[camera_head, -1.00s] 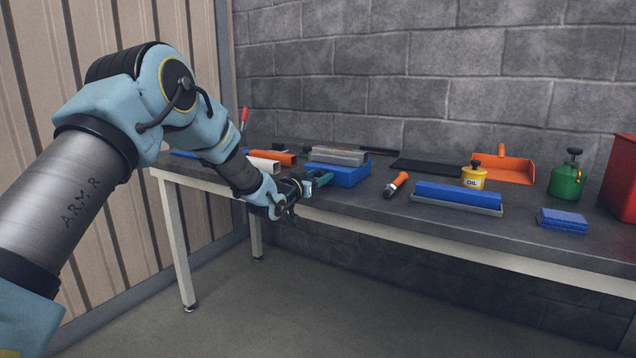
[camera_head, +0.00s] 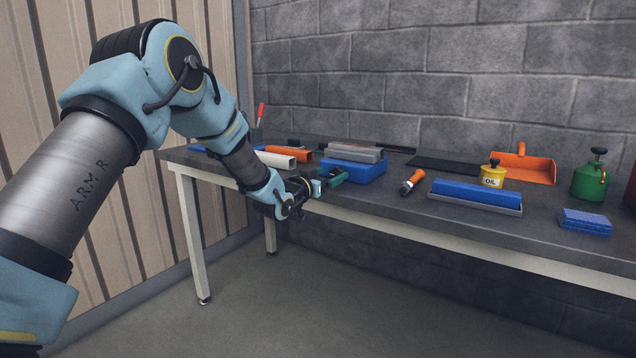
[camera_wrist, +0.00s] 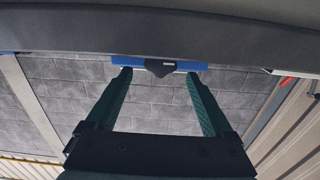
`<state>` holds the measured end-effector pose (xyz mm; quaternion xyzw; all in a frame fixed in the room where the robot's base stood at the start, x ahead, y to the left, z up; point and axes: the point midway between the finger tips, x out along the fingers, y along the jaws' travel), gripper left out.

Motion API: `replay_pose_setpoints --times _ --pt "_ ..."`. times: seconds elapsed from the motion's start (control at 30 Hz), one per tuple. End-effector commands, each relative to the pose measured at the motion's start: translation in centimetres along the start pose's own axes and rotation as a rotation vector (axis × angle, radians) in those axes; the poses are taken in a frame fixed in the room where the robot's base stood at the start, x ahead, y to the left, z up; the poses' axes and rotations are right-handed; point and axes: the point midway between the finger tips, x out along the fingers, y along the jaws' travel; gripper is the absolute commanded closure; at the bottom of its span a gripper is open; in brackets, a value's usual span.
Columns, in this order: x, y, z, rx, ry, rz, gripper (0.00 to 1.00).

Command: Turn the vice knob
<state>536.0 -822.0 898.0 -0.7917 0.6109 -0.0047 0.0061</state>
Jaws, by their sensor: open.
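The blue vice (camera_head: 362,170) with grey metal bars on top sits near the front edge of the bench. In the wrist view it shows as a blue strip (camera_wrist: 190,66) beyond the bench edge. A dark, lobed knob (camera_wrist: 160,67) stands out from its middle. My gripper (camera_wrist: 158,78) is open, with one teal finger to each side of the knob and clear space between. In the head view my gripper (camera_head: 335,178) is at the vice's front left. The knob is hidden there. Contact with the knob cannot be told.
The bench's front edge (camera_head: 450,240) runs close by my gripper. White (camera_head: 275,160) and orange (camera_head: 301,155) bars lie left of the vice.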

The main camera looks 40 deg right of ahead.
Motion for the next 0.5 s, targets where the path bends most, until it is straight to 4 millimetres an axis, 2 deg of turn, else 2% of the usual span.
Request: replay_pose_setpoints --times 0.1,0.3,0.5 --pt "-2.6 -0.1 0.1 0.0 -0.002 -0.001 0.14" --pt "-6.1 -0.1 0.1 0.0 -0.001 -0.001 0.14" --pt "-7.7 0.0 0.1 0.0 0.0 -0.001 0.14"
